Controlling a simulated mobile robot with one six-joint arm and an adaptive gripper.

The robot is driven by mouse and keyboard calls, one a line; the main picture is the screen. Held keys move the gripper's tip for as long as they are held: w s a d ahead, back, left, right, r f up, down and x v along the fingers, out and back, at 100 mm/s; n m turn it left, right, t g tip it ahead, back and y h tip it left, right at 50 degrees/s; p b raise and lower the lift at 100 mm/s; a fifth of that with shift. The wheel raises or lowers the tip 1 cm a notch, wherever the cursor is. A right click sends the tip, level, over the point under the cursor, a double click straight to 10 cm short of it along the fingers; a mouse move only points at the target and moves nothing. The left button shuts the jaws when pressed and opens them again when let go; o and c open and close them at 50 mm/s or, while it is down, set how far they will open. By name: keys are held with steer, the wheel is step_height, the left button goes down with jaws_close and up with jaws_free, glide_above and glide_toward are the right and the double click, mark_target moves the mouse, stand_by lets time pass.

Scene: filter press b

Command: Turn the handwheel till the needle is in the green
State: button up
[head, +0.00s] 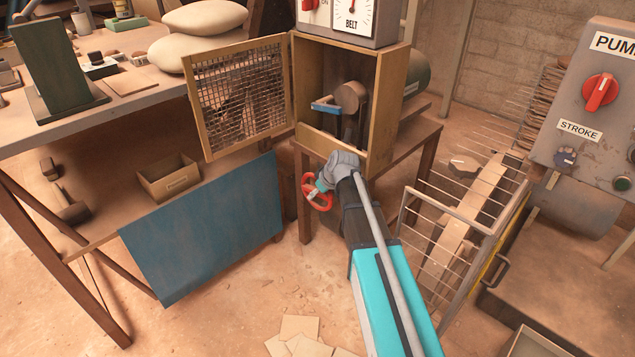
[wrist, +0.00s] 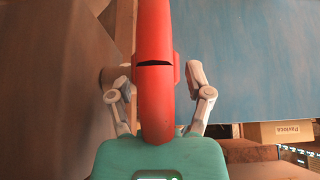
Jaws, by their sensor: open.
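The red handwheel (head: 318,194) is low in front of the wooden cabinet, below its open front. My gripper (head: 323,186) is at the handwheel, partly covering it. In the wrist view the red rim (wrist: 155,50) runs upright between the two fingers of my gripper (wrist: 158,85). The fingers stand apart on either side of the rim, with a gap at the right finger; whether the left one touches I cannot tell. The white dial marked BELT (head: 352,20) is on the grey box above the cabinet. Its top is cut off, and I cannot make out a green zone.
The mesh door (head: 240,95) stands open to the left of the cabinet (head: 391,95). A blue panel (head: 205,230) leans by the bench on the left. A wire gate (head: 455,240) and the pump control box (head: 590,110) stand at the right.

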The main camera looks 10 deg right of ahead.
steer(key=shift+w, duration=0.1)
steer(key=shift+w+a+r+g+h+p, duration=0.15)
steer(key=shift+g+h+p, duration=0.55)
steer(key=shift+g+p, duration=0.35)
steer(key=g+h, duration=0.1)
steer(key=g, duration=0.2)
steer(key=shift+h+p, duration=0.4)
steer(key=shift+r+p, duration=0.75)
step_height(320, 180, up, 12)
steer(key=p, duration=1.2)
steer(key=shift+r, duration=0.1)
